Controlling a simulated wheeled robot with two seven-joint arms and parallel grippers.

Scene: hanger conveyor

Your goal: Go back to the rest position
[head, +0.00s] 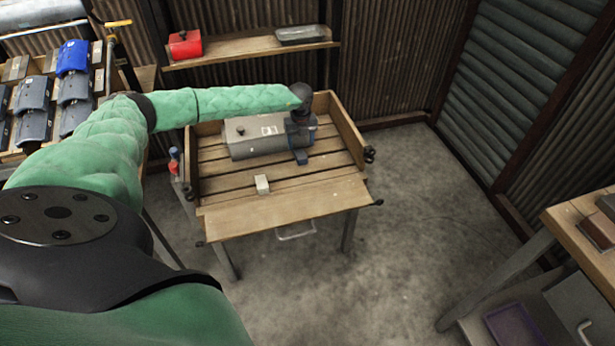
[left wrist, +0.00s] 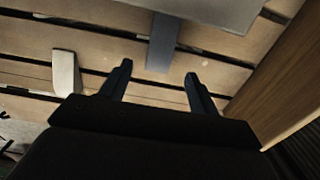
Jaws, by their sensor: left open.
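My left arm reaches in its green sleeve from the left across the wooden slatted table (head: 275,200), ending at a dark wrist over the table's back right part. In the left wrist view my left gripper (left wrist: 157,80) is open, its two dark fingers apart with nothing between them. Slats lie beyond the fingertips. A grey box-like case (head: 245,139) lies on the table beside the wrist. A blue-grey strip (left wrist: 163,42) shows ahead of the fingers. In the head view the fingers are hard to tell from the blue-dark parts there. My right gripper is not in view.
A small pale block (head: 262,184) stands on the table, left of the fingers in the left wrist view. The table has raised wooden sides. A shelf (head: 240,47) holds a red box (head: 185,44). A rack of cases stands left; another table (head: 575,240) stands right. Floor between is clear.

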